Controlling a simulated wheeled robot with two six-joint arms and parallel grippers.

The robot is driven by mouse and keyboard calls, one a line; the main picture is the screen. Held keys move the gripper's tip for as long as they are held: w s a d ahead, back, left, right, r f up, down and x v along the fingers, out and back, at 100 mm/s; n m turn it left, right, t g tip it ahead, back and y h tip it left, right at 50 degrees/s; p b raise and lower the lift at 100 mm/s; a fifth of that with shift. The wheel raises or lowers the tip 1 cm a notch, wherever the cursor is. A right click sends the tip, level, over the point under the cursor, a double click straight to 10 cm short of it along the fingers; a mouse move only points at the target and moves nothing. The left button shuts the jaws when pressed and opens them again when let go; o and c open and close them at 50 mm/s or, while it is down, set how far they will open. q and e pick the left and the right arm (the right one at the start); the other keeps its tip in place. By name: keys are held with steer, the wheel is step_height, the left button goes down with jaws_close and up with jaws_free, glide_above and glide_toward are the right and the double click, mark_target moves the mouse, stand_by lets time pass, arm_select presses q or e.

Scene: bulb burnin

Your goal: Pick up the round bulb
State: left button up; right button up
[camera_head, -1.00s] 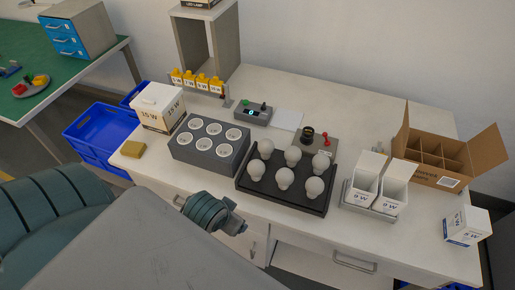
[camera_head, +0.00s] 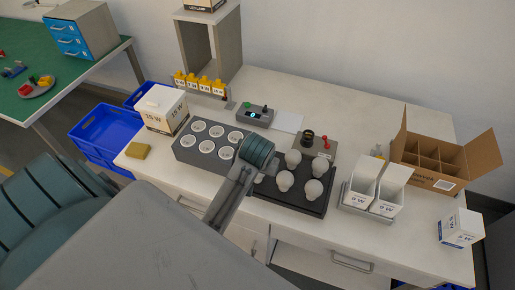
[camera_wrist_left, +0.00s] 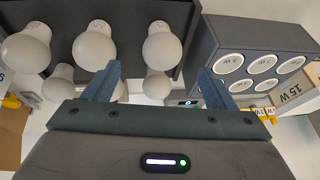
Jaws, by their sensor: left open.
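Several white bulbs stand in a black tray (camera_head: 290,203); one front bulb (camera_head: 313,189) and one back bulb (camera_head: 292,158) show clearly in the head view. They look much alike, so I cannot tell which one is meant by the round bulb. My left gripper (camera_head: 273,180) is over the left end of the tray, hiding part of the bulbs there. In the left wrist view the left gripper (camera_wrist_left: 157,75) is open, its two blue fingers apart, with a bulb (camera_wrist_left: 162,47) beyond and between the fingertips. It holds nothing. My right gripper is not in view.
A grey socket block (camera_head: 183,153) with several round sockets stands left of the tray. Right of the tray is a holder with two white 9 W boxes (camera_head: 360,186). A cardboard carton (camera_head: 447,170) stands open at the right. A small control box (camera_head: 254,117) is behind.

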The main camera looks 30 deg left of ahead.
arm_select(q)
steer(key=p+x, duration=0.1)
steer(key=x, duration=0.4)
steer(key=shift+w+a+f, duration=0.1)
steer(key=shift+w+f, duration=0.05)
steer(key=shift+w, duration=0.1)
steer(key=shift+w+a+f+p, duration=0.2)
steer(key=shift+f+p, duration=0.2)
steer(key=shift+p, duration=0.3)
steer(key=p+x, duration=0.1)
steer(key=x, duration=0.2)
steer(key=shift+a+f, duration=0.1)
steer(key=shift+w+a+f+p, duration=0.1)
steer(key=shift+w+f+p, duration=0.2)
steer(key=shift+f, duration=0.25)
steer(key=c, duration=1.1)
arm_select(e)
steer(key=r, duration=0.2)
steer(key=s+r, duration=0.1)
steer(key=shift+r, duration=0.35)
arm_select(q)
steer(key=shift+o, duration=0.2)
steer(key=shift+r, duration=0.2)
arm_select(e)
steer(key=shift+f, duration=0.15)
